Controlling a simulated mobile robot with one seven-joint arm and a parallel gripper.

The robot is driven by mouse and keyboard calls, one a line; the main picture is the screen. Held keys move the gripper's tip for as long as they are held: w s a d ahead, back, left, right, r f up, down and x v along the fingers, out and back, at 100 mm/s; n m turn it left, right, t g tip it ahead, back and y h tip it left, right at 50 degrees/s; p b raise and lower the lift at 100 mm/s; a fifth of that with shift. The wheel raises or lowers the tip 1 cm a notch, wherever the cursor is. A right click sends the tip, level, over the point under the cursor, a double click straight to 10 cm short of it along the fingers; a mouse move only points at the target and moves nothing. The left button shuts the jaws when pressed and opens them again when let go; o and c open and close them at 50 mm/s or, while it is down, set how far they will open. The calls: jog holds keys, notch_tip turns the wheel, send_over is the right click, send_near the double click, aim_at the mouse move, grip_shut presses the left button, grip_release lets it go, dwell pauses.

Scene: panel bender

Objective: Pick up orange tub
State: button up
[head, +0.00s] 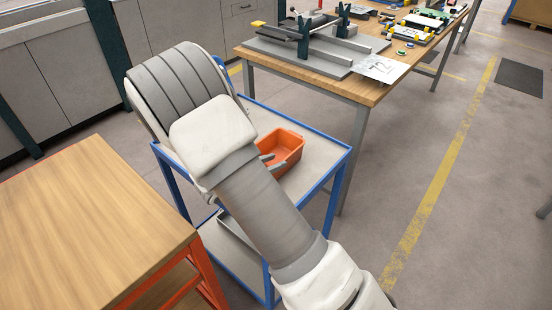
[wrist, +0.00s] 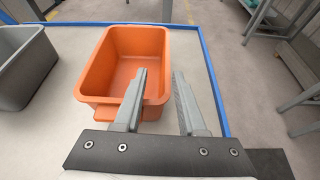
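The orange tub (wrist: 110,60) stands upright and empty on the grey top of a blue-edged cart, in the wrist view. In the head view the tub (head: 287,147) shows partly, with my arm hiding its left side. My gripper (wrist: 160,75) is open, its two fingers apart with nothing held between them. The left finger overlaps the tub's near right corner in the picture and the right finger is to the right of the tub. I cannot tell whether either finger touches the rim.
A grey tub (wrist: 25,65) stands left of the orange one on the cart (head: 325,155). A wooden workbench (head: 375,93) with fixtures and parts stands behind the cart. A wooden table (head: 95,220) with an orange frame is at the left.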

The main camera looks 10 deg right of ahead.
aim_at(287, 160)
jog(key=x, duration=0.5)
jog(key=shift+s+d+f+b, duration=0.2)
jog(key=shift+d+f+b, duration=0.15)
jog(key=shift+d, duration=0.1)
jog(key=shift+w+d+f, duration=0.1)
jog(key=shift+w+d, duration=0.2)
jog(key=shift+d, duration=0.05)
grip_shut()
dwell(0.8)
